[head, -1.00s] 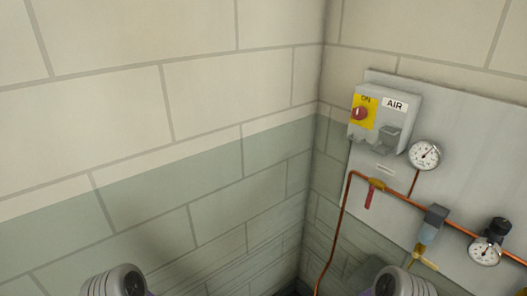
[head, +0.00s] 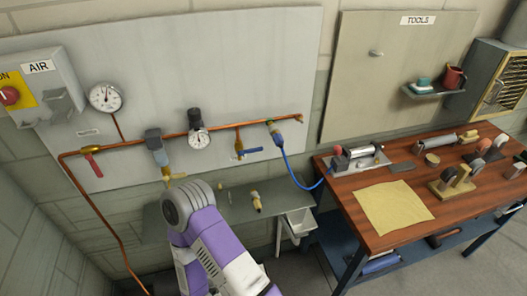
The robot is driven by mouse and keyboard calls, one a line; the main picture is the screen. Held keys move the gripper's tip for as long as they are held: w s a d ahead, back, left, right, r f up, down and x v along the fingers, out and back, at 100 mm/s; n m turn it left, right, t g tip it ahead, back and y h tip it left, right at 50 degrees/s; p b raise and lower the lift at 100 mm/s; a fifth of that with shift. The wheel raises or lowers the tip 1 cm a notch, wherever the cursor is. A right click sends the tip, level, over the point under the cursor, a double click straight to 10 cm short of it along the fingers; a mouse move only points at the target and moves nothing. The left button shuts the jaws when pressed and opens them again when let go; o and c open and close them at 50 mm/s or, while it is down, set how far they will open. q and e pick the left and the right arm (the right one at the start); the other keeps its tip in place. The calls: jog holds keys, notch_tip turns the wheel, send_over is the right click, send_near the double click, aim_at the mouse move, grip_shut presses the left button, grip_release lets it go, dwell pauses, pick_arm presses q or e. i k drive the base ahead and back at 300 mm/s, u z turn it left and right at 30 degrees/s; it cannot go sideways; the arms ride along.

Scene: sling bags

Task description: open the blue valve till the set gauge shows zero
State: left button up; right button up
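A blue valve lever (head: 253,150) sits on a short drop below the copper pipe on the grey wall panel, lying roughly level and pointing right. A small round white gauge (head: 199,140) is under a black-knobbed regulator (head: 195,117) on the same pipe, left of the lever. A larger white gauge (head: 105,97) stands on a riser farther left. Both needles are too small to read surely. I cannot tell from labels which is the set gauge. A purple and white arm link of mine rises below the panel; neither gripper shows in the head view.
A red lever (head: 92,162) and a filter unit (head: 156,147) are on the pipe. A blue hose (head: 287,168) runs to the wooden bench (head: 380,240), which holds a yellow cloth (head: 393,207) and several parts. A grey shelf (head: 232,205) lies below the panel.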

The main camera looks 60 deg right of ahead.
aim_at(239, 153)
jog(key=z, duration=2.05)
jog(key=k, duration=1.3)
jog(key=z, duration=0.65)
jog(key=i, duration=1.6)
jog(key=u, duration=0.6)
